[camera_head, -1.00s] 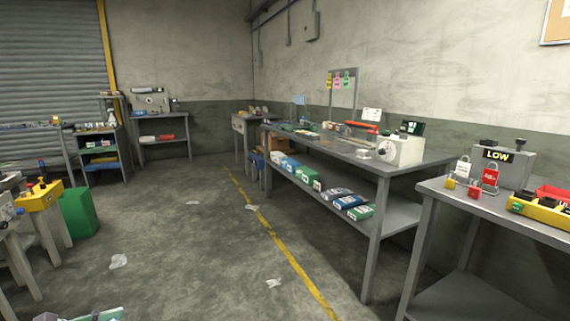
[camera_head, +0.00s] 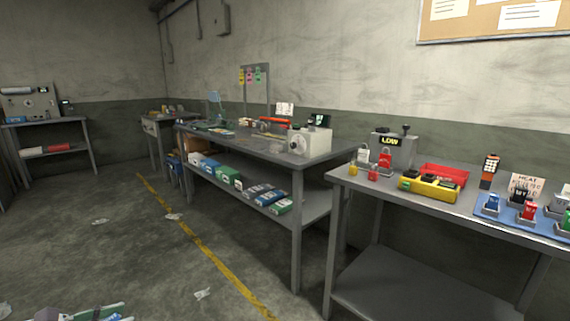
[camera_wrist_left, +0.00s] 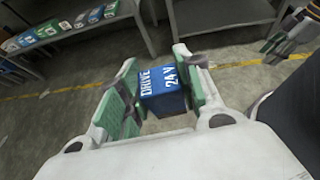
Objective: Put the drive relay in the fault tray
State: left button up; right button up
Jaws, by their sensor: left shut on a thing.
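My left gripper (camera_wrist_left: 160,90) is shut on the drive relay (camera_wrist_left: 163,92), a blue block with white "DRIVE" and "24 V" lettering, held between its green pads. In the head view only a part of this gripper (camera_head: 95,314) shows at the bottom left edge, with a bit of blue in it. A red tray (camera_head: 460,178) lies on the right bench behind a yellow box; I see no label on it, so I cannot tell if it is the fault tray. My right gripper (camera_wrist_left: 290,38) partly shows at the wrist view's upper right; its jaws are unclear.
The right bench (camera_head: 400,203) also carries a grey "LOW" box (camera_head: 392,150), padlocks, a yellow box (camera_head: 430,186) and a blue mat (camera_head: 520,222) with small parts. A long middle bench (camera_head: 265,146) has boxes on its lower shelf. The floor before them is open, with scraps.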

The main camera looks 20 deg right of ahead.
aim_at(443, 179)
jog(key=i+l+z, duration=0.1)
jog(key=z, duration=0.3)
jog(key=i+l+z, duration=0.1)
jog(key=z, duration=0.35)
jog(key=i+l+z, duration=0.15)
jog(key=z, duration=0.25)
jog(key=i+l+z, duration=0.15)
jog(key=z, duration=0.3)
jog(key=i+z, duration=0.1)
jog(key=z, duration=0.3)
jog(key=i+z, duration=0.15)
jog(key=z, duration=0.3)
